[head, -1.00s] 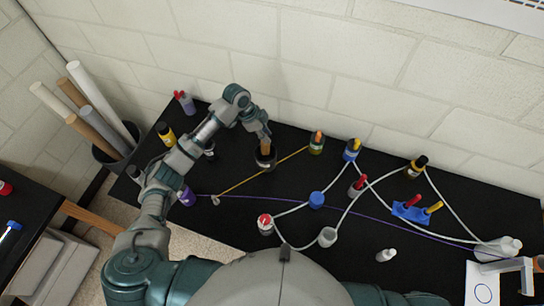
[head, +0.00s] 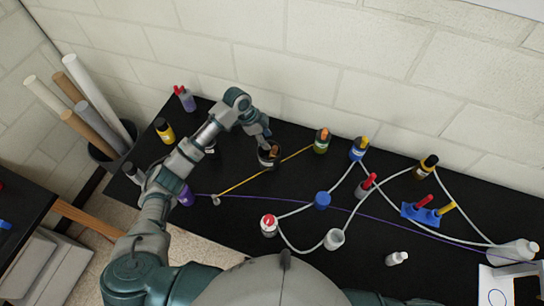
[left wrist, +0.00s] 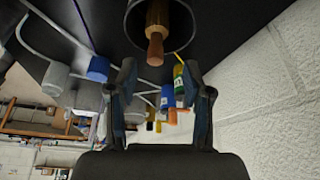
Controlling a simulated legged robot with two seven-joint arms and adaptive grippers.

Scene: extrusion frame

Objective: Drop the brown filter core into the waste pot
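My left gripper (head: 265,136) is just above the pot. In the left wrist view its fingers (left wrist: 158,88) are spread apart with nothing between them, clear of the core. My right gripper is out of view.
A yellow cord (head: 248,180) runs beside the pot. A green bottle (head: 321,141) and a blue bottle (head: 357,149) stand to its right. A blue holder (head: 420,213) is farther right. The wall closes the back.

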